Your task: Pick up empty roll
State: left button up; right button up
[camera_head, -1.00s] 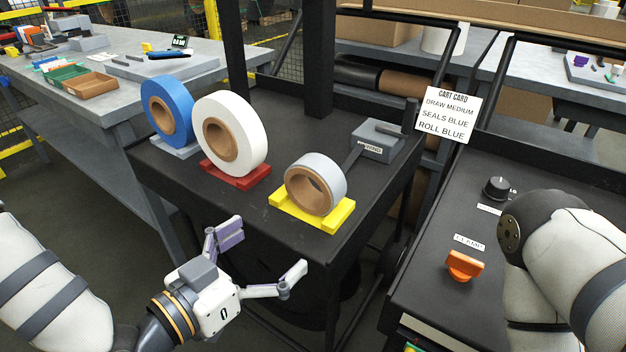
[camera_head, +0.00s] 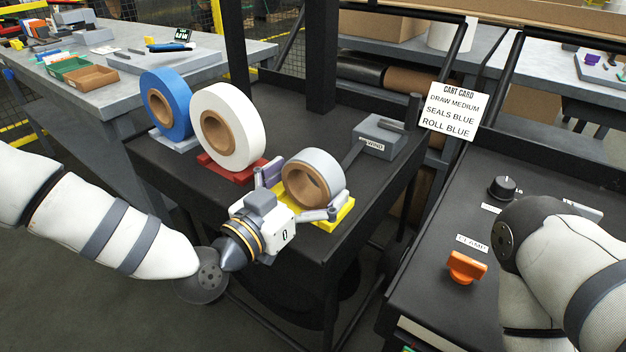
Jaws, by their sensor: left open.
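The roll that looks empty is the small grey one (camera_head: 325,165) with a wide brown core. It stands upright on a yellow holder (camera_head: 345,212) at the front of the black cart. My left gripper (camera_head: 302,190) is open at the near side of this roll. One finger is to the left of the roll and the other is at its lower right. Whether the fingers touch it I cannot tell. My right arm shows at the right edge, but its gripper is not visible.
A white roll (camera_head: 241,115) on a red holder (camera_head: 238,175) and a blue roll (camera_head: 177,97) stand left of the grey roll. A grey block (camera_head: 379,137) lies behind it. A sign (camera_head: 453,110) and a panel with an orange knob (camera_head: 466,267) are to the right.

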pick_arm(q)
jog(key=c, duration=1.2)
jog(key=shift+c, duration=0.2)
